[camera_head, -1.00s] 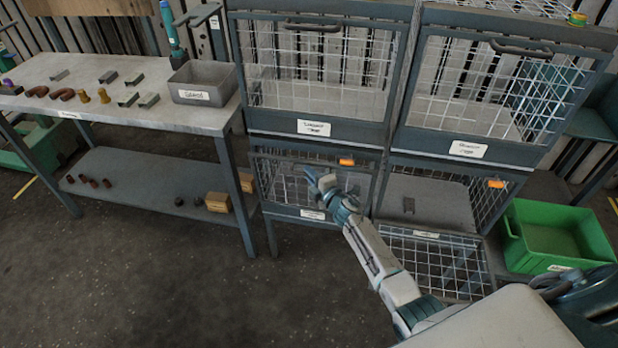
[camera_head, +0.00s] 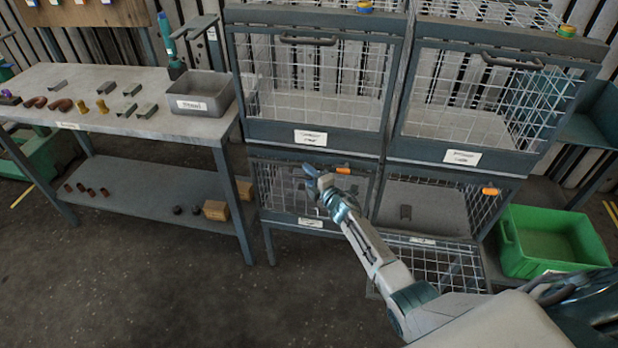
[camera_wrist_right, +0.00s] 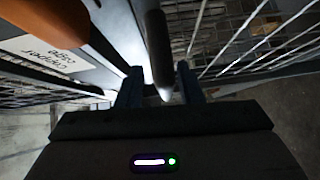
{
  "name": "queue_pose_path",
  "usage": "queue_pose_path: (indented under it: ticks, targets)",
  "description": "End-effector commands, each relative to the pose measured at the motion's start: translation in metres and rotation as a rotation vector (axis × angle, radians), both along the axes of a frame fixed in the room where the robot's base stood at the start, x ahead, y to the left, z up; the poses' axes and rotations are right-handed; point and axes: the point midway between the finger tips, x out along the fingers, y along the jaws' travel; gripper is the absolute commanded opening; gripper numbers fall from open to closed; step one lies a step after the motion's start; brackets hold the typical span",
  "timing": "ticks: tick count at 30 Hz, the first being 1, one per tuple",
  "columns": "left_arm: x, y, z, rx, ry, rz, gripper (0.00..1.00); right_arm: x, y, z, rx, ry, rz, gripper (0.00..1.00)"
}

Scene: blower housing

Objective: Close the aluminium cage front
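Four mesh cages stand in two rows; their labels are too small to read in the head view, so I cannot tell which is aluminium. The lower right cage (camera_head: 430,205) is open, its mesh front (camera_head: 440,262) hanging down. The lower left cage front (camera_head: 285,187) looks shut. My right gripper (camera_head: 318,186) is in front of it. In the right wrist view a dark bar (camera_wrist_right: 158,45) lies between the fingers of my right gripper (camera_wrist_right: 160,90), which look apart. An upside-down label (camera_wrist_right: 45,55) reads copper cage. My left gripper is not in view.
An orange latch (camera_head: 343,170) is just above the right gripper; another (camera_head: 490,191) is on the lower right cage. A green crate (camera_head: 545,235) stands at right. A workbench (camera_head: 110,125) with small parts and a grey bin (camera_head: 200,92) is at left. The floor in front is clear.

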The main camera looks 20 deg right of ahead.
Motion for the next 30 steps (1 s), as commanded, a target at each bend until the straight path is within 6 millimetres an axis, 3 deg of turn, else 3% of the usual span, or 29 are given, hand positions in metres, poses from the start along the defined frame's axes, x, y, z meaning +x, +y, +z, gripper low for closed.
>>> queue_pose_path:
  ticks: [11,24,30]
  targets:
    - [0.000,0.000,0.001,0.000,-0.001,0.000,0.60,-0.007,0.000,-0.003,0.001,0.005,0.000,0.34]
    - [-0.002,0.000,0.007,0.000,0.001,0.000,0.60,-0.079,-0.015,0.000,0.000,0.006,0.001,0.34]
    - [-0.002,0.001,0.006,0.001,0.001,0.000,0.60,-0.101,-0.020,0.002,0.000,0.005,0.001,0.34]
